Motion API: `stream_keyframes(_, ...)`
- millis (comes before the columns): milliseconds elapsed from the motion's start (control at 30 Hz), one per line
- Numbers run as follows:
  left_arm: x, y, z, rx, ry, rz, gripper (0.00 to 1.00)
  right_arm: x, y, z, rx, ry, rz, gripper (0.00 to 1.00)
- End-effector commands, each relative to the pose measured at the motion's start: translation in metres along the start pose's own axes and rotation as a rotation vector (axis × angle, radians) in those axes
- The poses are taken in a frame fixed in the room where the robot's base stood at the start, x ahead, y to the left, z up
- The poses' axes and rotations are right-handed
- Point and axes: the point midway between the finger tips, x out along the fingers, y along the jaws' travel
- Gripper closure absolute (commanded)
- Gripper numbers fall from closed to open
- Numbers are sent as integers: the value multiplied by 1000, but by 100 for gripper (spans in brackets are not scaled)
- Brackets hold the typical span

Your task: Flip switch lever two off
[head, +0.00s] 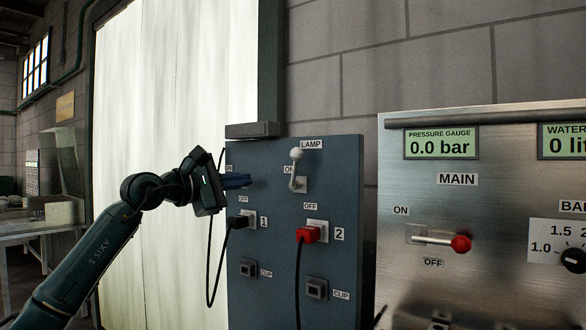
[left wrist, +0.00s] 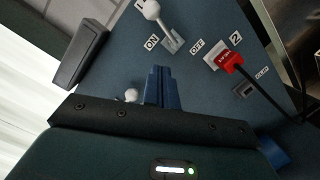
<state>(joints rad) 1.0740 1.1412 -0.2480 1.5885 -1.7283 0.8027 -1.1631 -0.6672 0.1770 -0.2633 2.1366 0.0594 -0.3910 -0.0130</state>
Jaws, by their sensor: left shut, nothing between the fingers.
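Switch lever two (head: 293,175) has a white ball knob and stands on the blue-grey panel (head: 340,200) under the LAMP label, above socket 2. It points up, on the ON side, with the OFF label below it. It also shows at the top of the left wrist view (left wrist: 160,27). My left gripper (head: 248,181) is in front of the panel, left of lever two and apart from it. Its blue fingers (left wrist: 160,72) are shut and empty. A white knob (left wrist: 131,95) beside the fingers appears to be lever one, mostly hidden by my gripper. My right gripper is not in view.
A black plug (head: 238,222) sits in socket 1 and a red plug (head: 308,235) in socket 2, with cables hanging down. A steel panel (head: 490,205) with a red-knobbed MAIN lever (head: 460,243) stands to the right. The space before lever two looks clear.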

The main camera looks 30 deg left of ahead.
Motion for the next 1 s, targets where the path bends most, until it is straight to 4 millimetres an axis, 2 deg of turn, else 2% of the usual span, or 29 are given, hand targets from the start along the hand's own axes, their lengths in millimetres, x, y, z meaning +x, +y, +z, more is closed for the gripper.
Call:
stream_keyframes(33, -7, 12, -3, 37, 24, 17, 100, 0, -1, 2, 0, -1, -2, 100)
stream_keyframes(167, -16, 25, -7, 85, 59, 34, 100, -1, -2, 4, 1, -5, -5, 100)
stream_keyframes(567, -13, 27, -7, 86, 59, 35, 100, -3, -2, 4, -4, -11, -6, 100)
stream_keyframes(767, 15, 30, -6, 81, 56, 34, 100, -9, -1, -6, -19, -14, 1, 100)
stream_keyframes(1000, 67, 32, -8, 79, 55, 34, 100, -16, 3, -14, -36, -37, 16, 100)
